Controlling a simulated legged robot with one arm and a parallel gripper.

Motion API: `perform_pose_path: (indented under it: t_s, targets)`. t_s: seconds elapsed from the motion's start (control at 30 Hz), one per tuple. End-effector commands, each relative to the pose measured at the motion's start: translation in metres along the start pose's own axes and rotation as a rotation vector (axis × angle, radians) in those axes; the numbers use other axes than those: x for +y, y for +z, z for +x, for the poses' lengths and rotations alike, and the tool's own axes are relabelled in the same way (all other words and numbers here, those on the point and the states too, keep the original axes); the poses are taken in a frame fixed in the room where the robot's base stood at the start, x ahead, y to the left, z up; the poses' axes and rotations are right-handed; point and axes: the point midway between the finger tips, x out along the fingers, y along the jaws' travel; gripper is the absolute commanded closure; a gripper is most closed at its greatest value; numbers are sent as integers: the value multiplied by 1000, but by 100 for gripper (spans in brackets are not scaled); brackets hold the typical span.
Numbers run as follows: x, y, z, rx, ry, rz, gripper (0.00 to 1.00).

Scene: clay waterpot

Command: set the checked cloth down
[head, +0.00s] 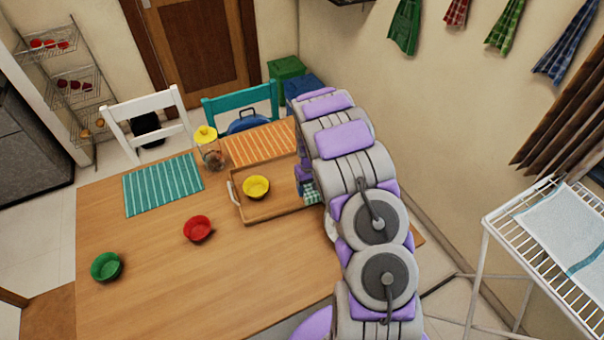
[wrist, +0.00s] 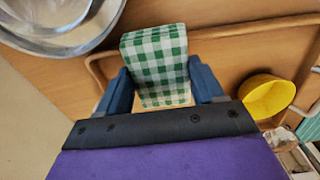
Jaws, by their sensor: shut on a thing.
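The green-and-white checked cloth (wrist: 155,55) is a folded block between the two blue fingers of my gripper (wrist: 162,82) in the wrist view. My gripper is shut on it. In the head view a small part of the cloth (head: 311,194) shows beside my arm, at the right end of the wooden tray (head: 283,207). My arm hides most of the gripper there.
A yellow bowl (head: 256,187) is in the tray, right of the cloth in the wrist view (wrist: 267,96). A glass jar with a yellow lid (head: 209,150) stands behind the tray. A red bowl (head: 198,228) and green bowl (head: 106,266) are left.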

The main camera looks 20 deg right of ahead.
Motion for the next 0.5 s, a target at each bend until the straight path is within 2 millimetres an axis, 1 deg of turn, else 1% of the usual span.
perform_pose_path:
  t_s: [0.03,0.5]
  targets:
    - [2,-9,2,7,1,-2,61]
    - [14,-66,8,2,-3,-3,61]
